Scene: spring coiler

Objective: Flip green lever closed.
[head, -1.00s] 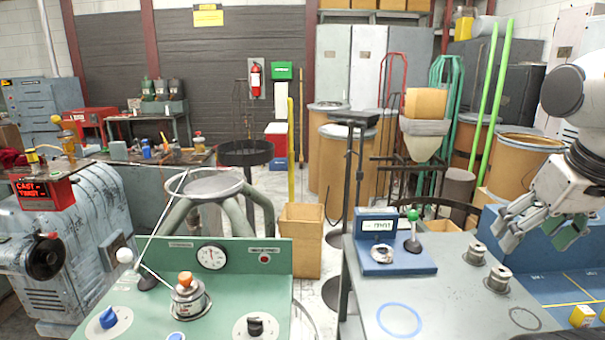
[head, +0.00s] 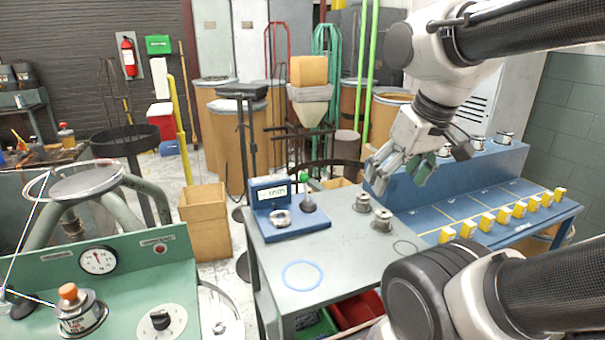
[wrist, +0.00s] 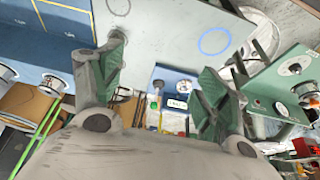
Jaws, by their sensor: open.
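The green-knobbed lever (head: 305,178) stands roughly upright on a dark base at the right side of a blue gauge device with a small display (head: 272,193). The device sits on the grey table. My gripper (head: 398,178) is open and empty, in the air to the right of the lever and apart from it. In the wrist view my open fingers (wrist: 160,68) spread wide, and the blue device (wrist: 172,83) shows between them. The green knob (wrist: 154,105) shows small there. Nothing is between my fingertips.
Two metal spools (head: 381,219) stand on the grey table (head: 335,250) between the device and my gripper. A blue ring (head: 301,275) marks a clear area in front. A blue bench (head: 480,205) with yellow blocks lies right. A green panel with a dial (head: 98,260) is at left.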

